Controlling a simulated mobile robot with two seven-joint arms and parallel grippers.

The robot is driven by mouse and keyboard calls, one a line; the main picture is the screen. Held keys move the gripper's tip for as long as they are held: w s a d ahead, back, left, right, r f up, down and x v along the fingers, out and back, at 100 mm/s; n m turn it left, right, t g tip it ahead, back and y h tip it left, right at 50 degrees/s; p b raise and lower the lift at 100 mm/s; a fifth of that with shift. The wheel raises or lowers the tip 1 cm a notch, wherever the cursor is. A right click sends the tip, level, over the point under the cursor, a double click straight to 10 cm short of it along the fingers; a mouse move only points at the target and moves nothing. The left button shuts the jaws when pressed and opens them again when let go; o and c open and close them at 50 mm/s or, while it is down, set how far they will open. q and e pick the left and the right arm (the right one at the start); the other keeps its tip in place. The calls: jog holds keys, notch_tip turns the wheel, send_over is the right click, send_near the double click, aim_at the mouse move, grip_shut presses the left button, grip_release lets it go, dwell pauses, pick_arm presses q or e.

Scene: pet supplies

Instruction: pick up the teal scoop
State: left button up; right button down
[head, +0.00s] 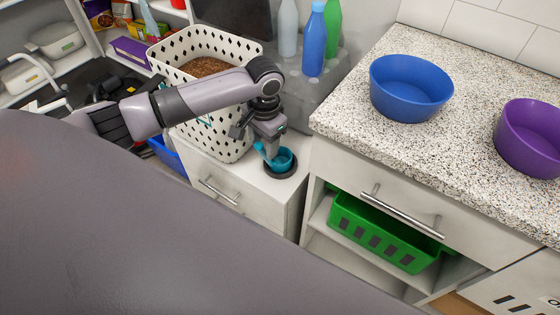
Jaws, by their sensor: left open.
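The teal scoop (283,160) rests in a round black holder (281,172) on the low white cabinet. Its short visible handle part leans up to the left, towards my gripper. My left gripper (264,149) points down from above, right at the scoop's upper left side. The gripper is open, with its fingers close to the scoop's handle. The fingers partly hide the handle, and I cannot tell whether they touch it. My right gripper is not in view.
A white perforated bin (230,135) with brown kibble stands left of the scoop. Blue (400,108) and purple (535,150) bowls sit on the speckled counter (465,165) at right. Bottles (314,45) stand behind. A green basket (375,235) is on a shelf under the counter.

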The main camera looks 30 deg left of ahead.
aim_at(264, 152)
pick_arm(q)
jog(key=f, duration=0.4)
jog(key=shift+w+a+f, duration=0.1)
jog(key=shift+a, duration=0.1)
grip_shut()
